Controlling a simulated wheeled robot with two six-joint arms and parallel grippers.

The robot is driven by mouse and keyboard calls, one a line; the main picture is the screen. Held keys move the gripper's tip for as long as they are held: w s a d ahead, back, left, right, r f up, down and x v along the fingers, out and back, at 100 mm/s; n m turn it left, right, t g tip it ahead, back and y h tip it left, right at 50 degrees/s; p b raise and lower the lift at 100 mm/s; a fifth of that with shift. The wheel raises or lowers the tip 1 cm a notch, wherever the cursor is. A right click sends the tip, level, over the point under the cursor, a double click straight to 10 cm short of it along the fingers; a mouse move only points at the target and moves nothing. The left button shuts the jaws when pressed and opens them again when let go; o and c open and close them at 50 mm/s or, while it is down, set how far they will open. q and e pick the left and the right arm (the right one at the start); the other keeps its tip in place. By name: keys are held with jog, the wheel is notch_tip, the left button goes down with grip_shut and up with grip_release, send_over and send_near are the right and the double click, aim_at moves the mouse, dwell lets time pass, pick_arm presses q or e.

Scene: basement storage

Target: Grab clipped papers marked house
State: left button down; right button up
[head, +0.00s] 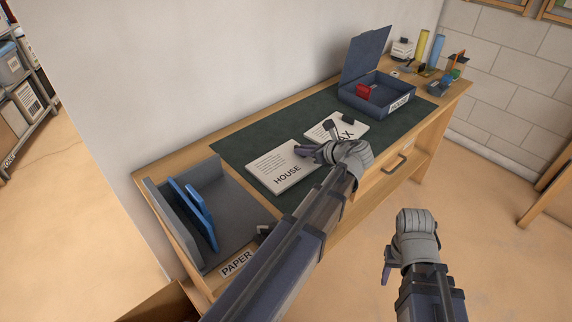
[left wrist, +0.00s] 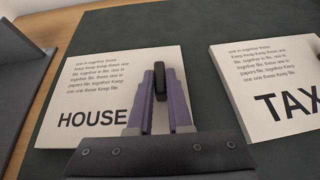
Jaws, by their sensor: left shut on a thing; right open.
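The clipped papers marked HOUSE (head: 272,167) lie flat on the dark green desk mat (head: 240,145); they also show in the left wrist view (left wrist: 88,92). My left gripper (head: 306,152) is over their right edge. In the left wrist view its purple fingers (left wrist: 160,88) are shut on the black clip (left wrist: 160,77) of these papers. The papers look level with the mat; I cannot tell any lift. The papers marked TAX (head: 325,130) lie just beyond and show to the right in the left wrist view (left wrist: 270,75). My right gripper (head: 387,266) is open and empty, off the desk's front.
A grey tray labelled PAPER (head: 236,264) with blue folders (head: 190,213) stands at the desk's near left end. An open blue box labelled HOUSE (head: 376,104) with a red item stands farther back. Small supplies (head: 438,85) fill the far end. A wall runs behind the desk.

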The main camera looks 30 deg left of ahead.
pick_arm(q)
jog(key=shift+r, duration=0.15)
dwell(0.3)
notch_tip(320, 180, up, 10)
jog(key=p, duration=1)
